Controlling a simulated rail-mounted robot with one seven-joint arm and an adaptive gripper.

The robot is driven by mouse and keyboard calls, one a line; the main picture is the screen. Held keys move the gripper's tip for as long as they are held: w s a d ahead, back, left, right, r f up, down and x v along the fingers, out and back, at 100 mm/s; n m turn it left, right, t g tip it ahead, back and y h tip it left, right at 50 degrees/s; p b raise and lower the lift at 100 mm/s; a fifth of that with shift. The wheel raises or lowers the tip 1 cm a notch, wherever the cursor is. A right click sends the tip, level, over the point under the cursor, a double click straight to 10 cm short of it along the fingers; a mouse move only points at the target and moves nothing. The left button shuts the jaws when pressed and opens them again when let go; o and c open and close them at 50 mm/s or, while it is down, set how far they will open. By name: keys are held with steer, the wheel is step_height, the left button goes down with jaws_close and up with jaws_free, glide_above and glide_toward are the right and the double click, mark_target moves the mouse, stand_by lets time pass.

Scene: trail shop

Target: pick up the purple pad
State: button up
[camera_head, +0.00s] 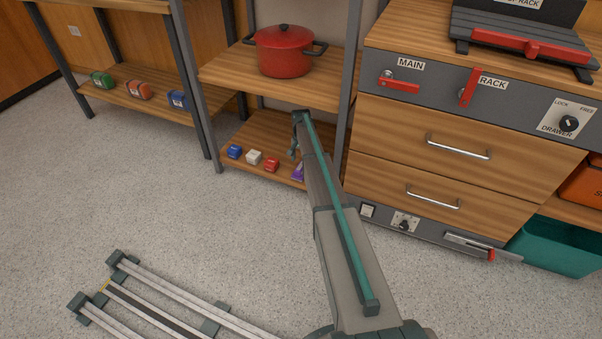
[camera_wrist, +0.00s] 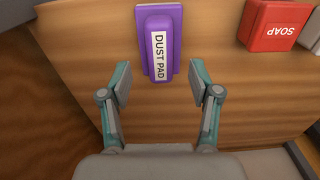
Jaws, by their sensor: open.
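The purple pad (camera_wrist: 162,48), with a white label reading "DUST PAD", lies on the wooden shelf in the wrist view. In the head view only a bit of the purple pad (camera_head: 298,171) shows beside my arm on the lower shelf. My gripper (camera_wrist: 164,85) is open and empty, its two fingers spread apart below the pad's near end in the wrist view. The pad lies ahead of the fingertips, roughly in line with the gap. In the head view my gripper (camera_head: 294,145) is partly hidden by my arm.
In the head view, white (camera_head: 254,157) and blue (camera_head: 234,151) boxes share the lower shelf (camera_head: 262,130). A red pot (camera_head: 284,50) stands above. A drawer cabinet (camera_head: 440,150) stands right.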

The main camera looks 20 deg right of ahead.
mark_target(301, 165)
step_height(301, 165, down, 5)
steer(key=shift+f+b, duration=0.1)
steer(key=shift+b, duration=0.95)
jaws_close()
